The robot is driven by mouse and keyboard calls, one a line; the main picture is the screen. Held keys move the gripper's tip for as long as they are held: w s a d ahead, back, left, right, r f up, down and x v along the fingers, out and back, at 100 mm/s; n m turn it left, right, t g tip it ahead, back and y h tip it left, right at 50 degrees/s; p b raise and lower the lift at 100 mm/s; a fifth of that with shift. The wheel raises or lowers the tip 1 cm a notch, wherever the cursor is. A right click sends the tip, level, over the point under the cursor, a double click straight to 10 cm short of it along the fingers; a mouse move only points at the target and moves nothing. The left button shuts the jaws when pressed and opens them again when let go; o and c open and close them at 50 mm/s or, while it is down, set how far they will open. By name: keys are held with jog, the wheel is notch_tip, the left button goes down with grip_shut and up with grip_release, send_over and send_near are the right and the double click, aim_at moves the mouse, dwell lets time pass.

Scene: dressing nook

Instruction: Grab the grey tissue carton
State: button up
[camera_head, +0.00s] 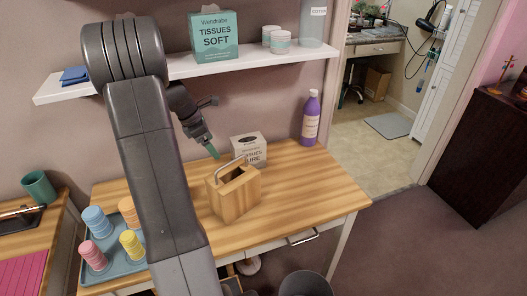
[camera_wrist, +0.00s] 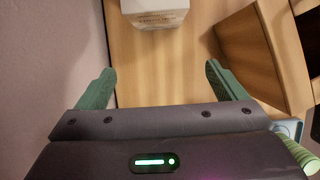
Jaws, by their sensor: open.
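The grey tissue carton (camera_head: 249,149) stands on the wooden table against the wall, behind a wooden caddy with a metal handle (camera_head: 234,193). The caddy hides its lower part in the head view. In the wrist view the carton (camera_wrist: 155,12) shows at the top edge, cut off by the frame. My gripper (camera_head: 214,152) is in the air to the left of the carton in the head view. In the wrist view its two green fingers (camera_wrist: 160,85) are wide apart with nothing between them, and the carton lies beyond their tips. The caddy (camera_wrist: 255,50) is close to the right finger.
A purple bottle (camera_head: 311,118) stands at the table's back right. A tray (camera_head: 124,263) with several coloured cups is at the left. A white shelf (camera_head: 255,61) above holds a teal tissue box (camera_head: 213,36) and jars. The table's right front (camera_head: 310,200) is clear.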

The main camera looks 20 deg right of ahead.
aim_at(247, 140)
jog(key=d, duration=0.7)
jog(key=d+p, duration=0.1)
jog(key=d, duration=0.3)
jog(key=shift+s+d, duration=0.1)
jog(key=shift+s, duration=0.25)
jog(key=x, duration=0.4)
jog(key=shift+d, duration=0.1)
jog(key=shift+d+f, duration=0.25)
jog(key=shift+f, duration=0.25)
jog(key=shift+f, duration=0.25)
jog(key=c, duration=1.1)
